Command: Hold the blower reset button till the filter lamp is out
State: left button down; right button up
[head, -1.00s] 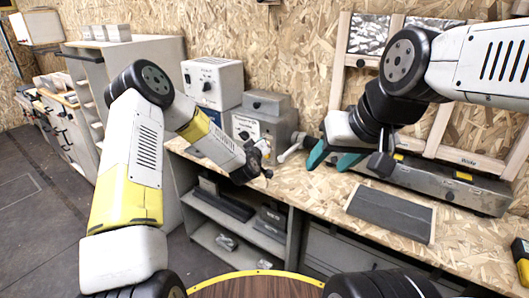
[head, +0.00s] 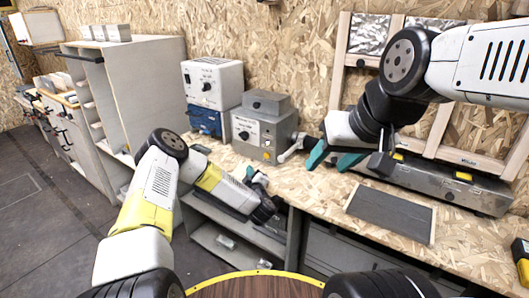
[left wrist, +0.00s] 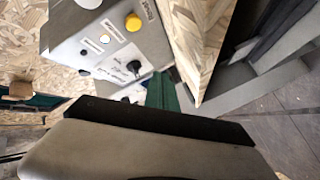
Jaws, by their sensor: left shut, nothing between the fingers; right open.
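A grey box with a control panel (head: 264,112) stands on the bench against the wall. My right gripper (head: 333,155) is open above the bench.
A white box (head: 212,78) on a blue unit (head: 207,122) stands left of the grey box. A dark flat plate (head: 392,213) and a long metal unit (head: 445,182) lie to the right on the bench. Shelves are below the bench edge.

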pick_arm(q)
jog(key=shift+w+d, duration=0.85)
jog(key=shift+w, duration=0.35)
jog(key=shift+w+d, duration=0.9)
jog(key=shift+w, duration=0.25)
jog(key=shift+w+d, duration=0.85)
jog(key=shift+w, duration=0.35)
jog(key=shift+w+d, duration=0.1)
jog(key=shift+w, duration=0.05)
jog(key=shift+w+d, duration=0.2)
jog(key=shift+w+d, duration=0.3)
jog(key=shift+w, duration=0.1)
dwell(0.9)
jog(key=shift+s+a, duration=0.6)
jog(key=shift+s, duration=0.15)
jog(key=shift+s+a, duration=0.75)
jog(key=shift+s, duration=0.3)
jog(key=shift+s+a, duration=0.7)
jog(key=shift+s, duration=0.3)
